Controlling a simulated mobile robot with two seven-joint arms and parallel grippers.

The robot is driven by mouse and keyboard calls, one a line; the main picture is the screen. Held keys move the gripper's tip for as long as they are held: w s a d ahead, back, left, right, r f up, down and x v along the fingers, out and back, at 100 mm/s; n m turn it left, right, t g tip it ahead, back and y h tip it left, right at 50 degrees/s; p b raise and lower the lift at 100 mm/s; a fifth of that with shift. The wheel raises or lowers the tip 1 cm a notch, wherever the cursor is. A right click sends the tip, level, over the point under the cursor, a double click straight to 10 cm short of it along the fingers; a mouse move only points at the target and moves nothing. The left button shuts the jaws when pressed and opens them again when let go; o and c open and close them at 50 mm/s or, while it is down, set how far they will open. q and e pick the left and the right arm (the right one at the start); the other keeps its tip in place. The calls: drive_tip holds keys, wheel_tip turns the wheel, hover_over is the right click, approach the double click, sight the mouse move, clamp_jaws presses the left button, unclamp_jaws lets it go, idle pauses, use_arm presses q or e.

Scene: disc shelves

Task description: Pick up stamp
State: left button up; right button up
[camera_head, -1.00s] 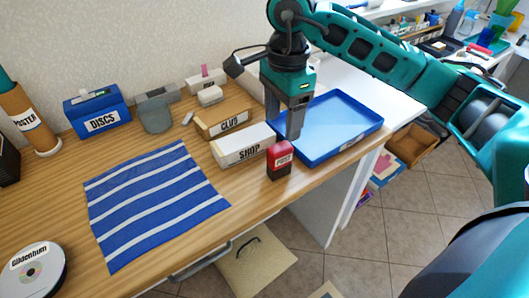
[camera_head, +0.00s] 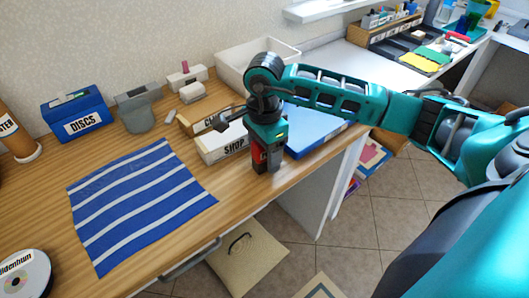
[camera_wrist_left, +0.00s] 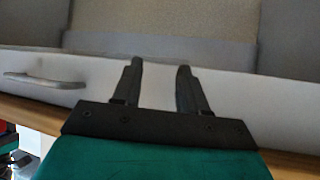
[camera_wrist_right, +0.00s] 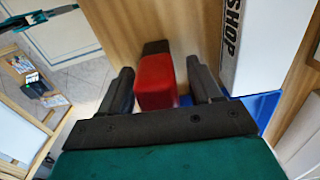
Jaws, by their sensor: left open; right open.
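The stamp (camera_head: 258,157) has a red top and a dark base and stands upright near the desk's front edge, partly hidden by my right gripper (camera_head: 267,158). In the right wrist view the stamp (camera_wrist_right: 154,82) shows between the two fingers of my right gripper (camera_wrist_right: 162,88). The fingers are open, one on each side, with a visible gap to the stamp. My left gripper (camera_wrist_left: 158,85) is open and empty in the left wrist view, facing a white drawer front (camera_wrist_left: 100,82). It is not in the head view.
The white SHOP box (camera_head: 222,146) is close beside the stamp, and a blue tray (camera_head: 312,132) lies behind my right gripper. A blue striped cloth (camera_head: 140,204) covers the desk's middle. A DISCS box (camera_head: 77,115) stands at the back left.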

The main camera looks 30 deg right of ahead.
drive_tip(key=shift+f, duration=0.1)
drive_tip(key=c, duration=1)
drive_tip(key=shift+c, duration=0.2)
drive_tip(key=shift+r, duration=0.5)
wheel_tip(320, 180, up, 19)
drive_tip(key=p, duration=0.2)
